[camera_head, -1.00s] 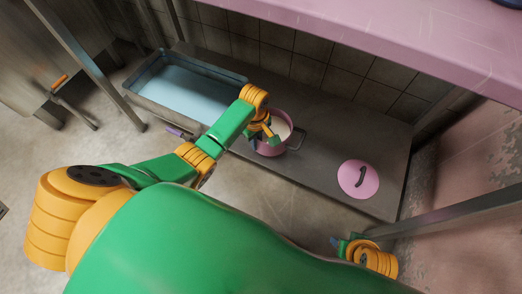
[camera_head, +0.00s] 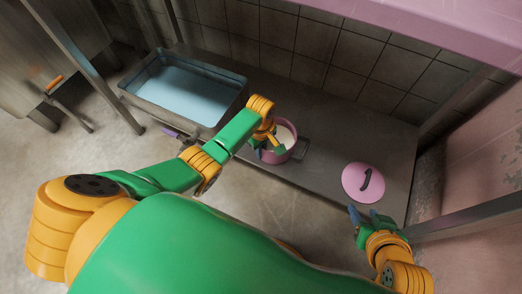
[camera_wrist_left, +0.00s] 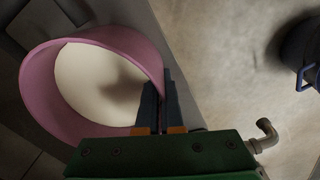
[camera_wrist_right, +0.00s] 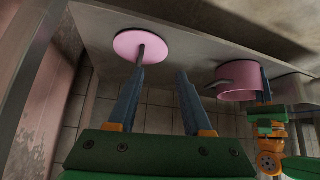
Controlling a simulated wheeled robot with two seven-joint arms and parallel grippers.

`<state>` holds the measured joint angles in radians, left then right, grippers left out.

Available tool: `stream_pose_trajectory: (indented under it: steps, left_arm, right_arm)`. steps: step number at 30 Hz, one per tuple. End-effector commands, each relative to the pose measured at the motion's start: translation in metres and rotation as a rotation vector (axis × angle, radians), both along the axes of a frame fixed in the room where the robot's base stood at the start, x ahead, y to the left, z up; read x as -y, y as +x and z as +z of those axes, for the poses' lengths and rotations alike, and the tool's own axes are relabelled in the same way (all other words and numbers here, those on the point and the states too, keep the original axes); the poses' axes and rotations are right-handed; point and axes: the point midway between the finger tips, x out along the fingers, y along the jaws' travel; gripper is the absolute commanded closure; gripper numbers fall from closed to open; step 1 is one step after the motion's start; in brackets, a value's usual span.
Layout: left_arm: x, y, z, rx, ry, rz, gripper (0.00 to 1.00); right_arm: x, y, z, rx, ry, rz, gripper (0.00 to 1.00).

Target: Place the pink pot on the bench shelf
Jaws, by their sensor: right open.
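The pink pot (camera_head: 288,154) holds a pale liquid and is at the grey bench shelf (camera_head: 318,178), right of the blue basin. I cannot tell whether its base touches the shelf. My left gripper (camera_head: 262,151) is at the pot's near left side. In the left wrist view its fingers (camera_wrist_left: 160,98) straddle the pot's wall, one inside and one outside, closed on it. My right gripper (camera_head: 366,214) is open and empty, near the front edge of the shelf, just short of the pink lid (camera_head: 357,187). The lid also shows beyond its fingers in the right wrist view (camera_wrist_right: 128,46).
A metal basin (camera_head: 150,105) of bluish liquid stands at the left of the shelf. A pink upper surface (camera_head: 440,35) overhangs the back right. A metal leg (camera_head: 470,217) stands at the right. Bare shelf lies between pot and lid.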

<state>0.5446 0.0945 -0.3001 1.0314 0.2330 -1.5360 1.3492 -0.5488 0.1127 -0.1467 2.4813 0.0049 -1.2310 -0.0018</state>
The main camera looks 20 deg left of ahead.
Motion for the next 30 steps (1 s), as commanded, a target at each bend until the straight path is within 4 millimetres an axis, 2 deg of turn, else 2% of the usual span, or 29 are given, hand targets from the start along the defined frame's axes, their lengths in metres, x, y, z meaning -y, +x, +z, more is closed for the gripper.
stream_pose_trajectory:
  steps: [5,8,9,20,23,30]
  left_arm:
    - [0.0,0.001,-0.001,0.003,-0.001,0.0,1.0]
    - [0.0,0.0,-0.002,0.0,0.0,0.0,0.78]
    - [0.0,0.0,-0.002,0.0,0.0,0.0,0.67]
    - [0.0,0.0,0.0,0.0,0.0,0.0,0.67]
    - [0.0,0.0,0.008,0.0,0.0,0.0,0.67]
    - [0.0,0.0,0.032,0.0,0.0,0.0,0.67]
  right_arm:
    - [-0.001,0.004,0.003,0.024,0.005,0.002,0.5]
    - [-0.001,0.005,0.003,0.026,0.005,0.002,0.5]
    - [-0.001,0.005,0.003,0.026,0.005,0.002,0.5]
    - [0.0,0.001,0.001,0.005,0.001,0.0,0.5]
    - [0.003,-0.01,-0.009,-0.07,-0.013,-0.005,0.5]
    - [0.017,-0.061,-0.046,-0.366,-0.061,-0.024,0.5]
